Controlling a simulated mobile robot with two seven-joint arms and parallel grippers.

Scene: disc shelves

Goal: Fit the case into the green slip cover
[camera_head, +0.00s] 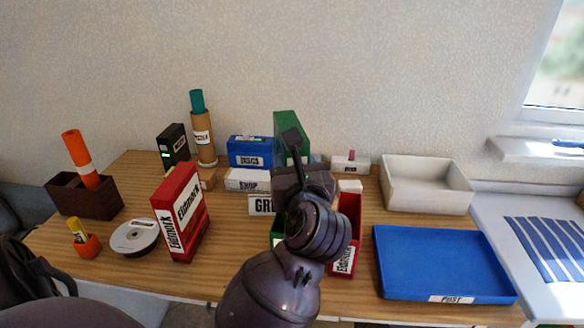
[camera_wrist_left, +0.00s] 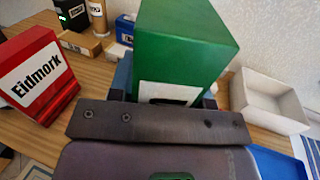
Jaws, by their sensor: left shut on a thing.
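The green case (camera_head: 291,124) is upright in my left gripper (camera_head: 297,168), which is shut on it, above the table near its middle. In the left wrist view the case (camera_wrist_left: 185,45) fills the top centre, with a white label on its near face, partly hidden by the gripper. The green slip cover (camera_head: 277,231) stands on the table below, mostly hidden behind my left arm; only a strip of it shows. The case appears above and behind it, but I cannot tell the exact gap or alignment. My right gripper is not in view.
A red Eidmork slip cover (camera_head: 346,244) stands right of my arm, and a red Eidmork box (camera_head: 180,213) to the left. A blue box (camera_head: 250,151) and white box (camera_head: 247,180) are behind. A blue tray (camera_head: 440,262) and white bin (camera_head: 427,197) are at the right.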

